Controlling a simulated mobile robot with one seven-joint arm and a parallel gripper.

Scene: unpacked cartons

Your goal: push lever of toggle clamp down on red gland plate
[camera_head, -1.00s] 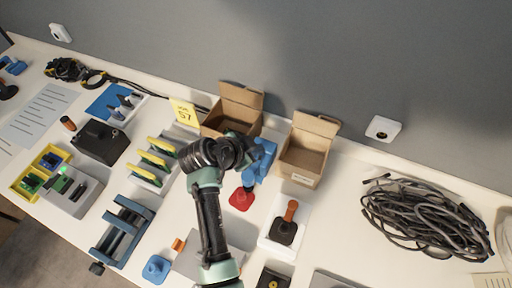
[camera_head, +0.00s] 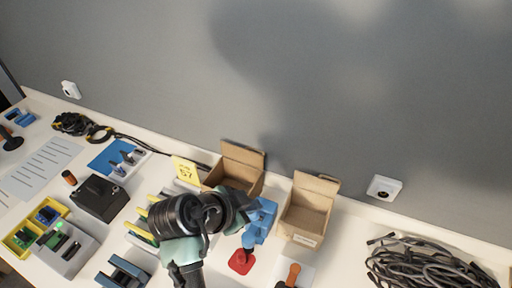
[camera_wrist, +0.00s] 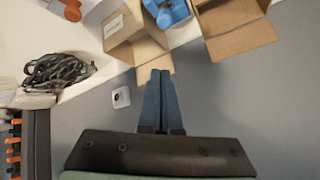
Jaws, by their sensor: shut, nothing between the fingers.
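The red gland plate (camera_head: 241,261) lies on the bench in front of the two cartons in the head view. A bright blue body (camera_head: 262,222), apparently the toggle clamp, stands right behind it; I cannot make out its lever. Part of a blue body (camera_wrist: 168,12) also shows at the top edge of the wrist view, between the cartons. My gripper (camera_wrist: 160,75) is shut and empty, its slate-blue fingers together and apart from the blue body in the wrist view. In the head view my dark wrist is just left of the clamp and hides the fingers.
Open cartons stand behind the clamp, left (camera_head: 233,176) and right (camera_head: 306,211). An orange-handled tool (camera_head: 292,275) is to the right front, and a cable heap (camera_head: 425,265) is farther right. Yellow-handled tools lie left of my arm. The wall is close behind.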

